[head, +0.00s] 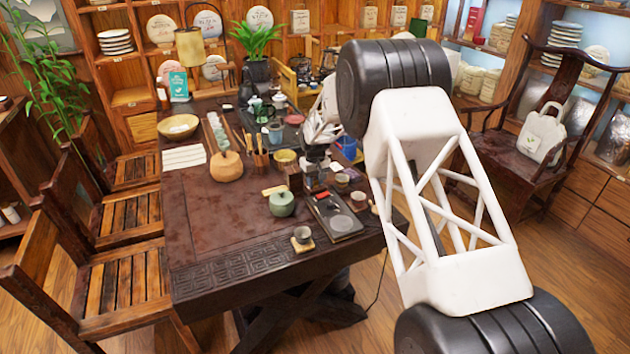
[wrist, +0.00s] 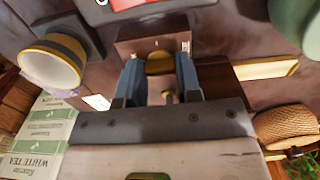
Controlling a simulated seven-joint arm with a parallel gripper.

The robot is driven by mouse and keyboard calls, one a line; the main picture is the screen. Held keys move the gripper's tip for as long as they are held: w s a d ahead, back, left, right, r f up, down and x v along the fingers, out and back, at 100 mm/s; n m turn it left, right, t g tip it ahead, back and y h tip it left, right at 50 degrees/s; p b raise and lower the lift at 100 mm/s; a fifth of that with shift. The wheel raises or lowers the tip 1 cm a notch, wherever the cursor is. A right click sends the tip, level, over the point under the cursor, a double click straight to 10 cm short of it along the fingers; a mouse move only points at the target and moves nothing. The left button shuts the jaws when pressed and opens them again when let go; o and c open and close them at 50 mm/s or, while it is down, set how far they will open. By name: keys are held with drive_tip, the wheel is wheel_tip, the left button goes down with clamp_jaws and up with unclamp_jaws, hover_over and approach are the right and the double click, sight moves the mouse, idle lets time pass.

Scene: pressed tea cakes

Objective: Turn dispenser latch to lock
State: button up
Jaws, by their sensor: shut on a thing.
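A small dark brown wooden box (wrist: 150,42), which looks like the dispenser, sits between and just beyond my fingertips in the wrist view. A rounded amber-brown piece (wrist: 160,63), apparently its latch, shows between the two blue fingers of my gripper (wrist: 160,76). The fingers stand on either side of it, some way apart, shut on it; the exact contact is hard to see. In the head view my gripper (head: 316,172) reaches down to the table's right part, and the box (head: 293,179) is partly hidden beside it. The latch cannot be made out there.
A green teapot (head: 282,203), a dark tray (head: 335,218) and a small cup (head: 302,235) stand close in front of my gripper. A banded cup (wrist: 52,65) and a woven basket (wrist: 287,128) flank it in the wrist view. The table's left front (head: 215,220) is clear.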

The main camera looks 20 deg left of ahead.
drive_tip(key=o, duration=0.9)
drive_tip(key=shift+r, duration=0.1)
drive_tip(key=shift+r, duration=3.85)
